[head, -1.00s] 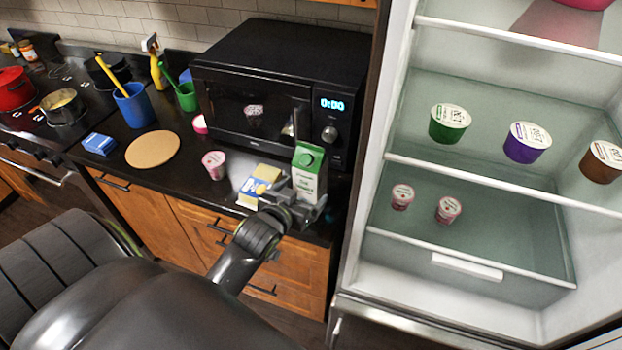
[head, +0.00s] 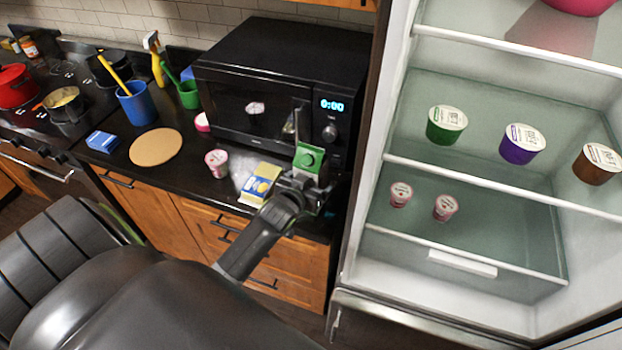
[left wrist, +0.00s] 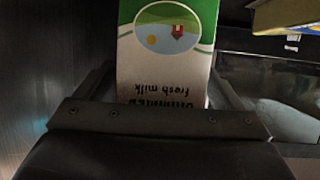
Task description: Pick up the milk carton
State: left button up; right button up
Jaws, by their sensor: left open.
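The green and white milk carton (head: 310,160) stands on the dark counter in front of the microwave's right end. My left gripper (head: 306,190) is open at the carton and hides its lower part in the head view. In the left wrist view the carton (left wrist: 165,60) appears upside down, with its "fresh milk" print, between the two fingers of my left gripper (left wrist: 160,90). I cannot tell whether the fingers touch its sides. My right gripper is not in view.
A yellow, white and blue package (head: 260,184) and a pink cup (head: 216,163) are left of the carton. The black microwave (head: 270,85) is close behind. The open fridge (head: 480,190), holding several cups, is to the right.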

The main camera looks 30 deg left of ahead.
pick_arm(q)
jog(key=c, duration=1.9)
jog(key=shift+w+r, duration=0.15)
